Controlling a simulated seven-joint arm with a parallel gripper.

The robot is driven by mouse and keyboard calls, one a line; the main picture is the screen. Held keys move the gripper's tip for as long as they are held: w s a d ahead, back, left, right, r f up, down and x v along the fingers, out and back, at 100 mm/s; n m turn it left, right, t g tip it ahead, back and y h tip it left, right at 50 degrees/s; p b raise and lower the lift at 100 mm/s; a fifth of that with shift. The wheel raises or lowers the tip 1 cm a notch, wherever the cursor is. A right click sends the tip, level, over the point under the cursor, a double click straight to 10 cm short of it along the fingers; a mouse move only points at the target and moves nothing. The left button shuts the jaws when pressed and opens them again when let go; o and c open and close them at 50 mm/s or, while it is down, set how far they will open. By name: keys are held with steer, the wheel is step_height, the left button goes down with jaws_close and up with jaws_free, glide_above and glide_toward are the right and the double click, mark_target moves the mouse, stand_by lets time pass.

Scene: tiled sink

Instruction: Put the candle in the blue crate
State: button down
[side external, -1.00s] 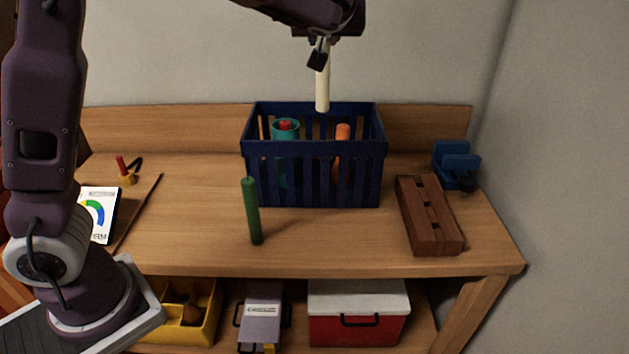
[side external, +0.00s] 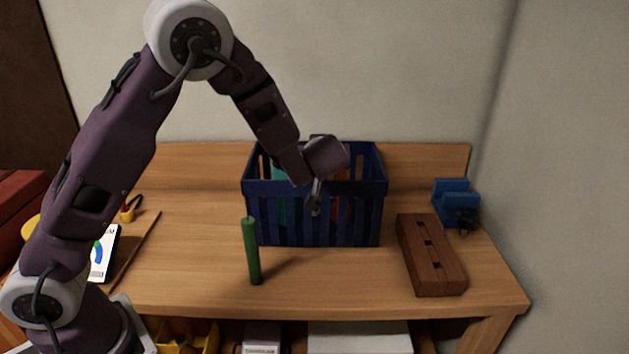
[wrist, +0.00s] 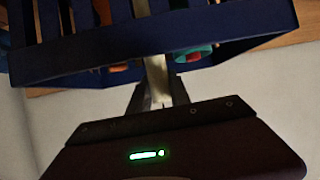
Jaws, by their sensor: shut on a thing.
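The crate also holds a teal object (side external: 282,208) and an orange object (side external: 341,208).
A green candle-like stick (side external: 251,252) stands just in front of the crate. A brown block with holes (side external: 430,255) and a blue tool (side external: 456,203) are at right. A thin rod (side external: 135,250) and a tablet (side external: 104,255) lie at left.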

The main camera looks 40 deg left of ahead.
steer(key=shift+f, duration=1.8)
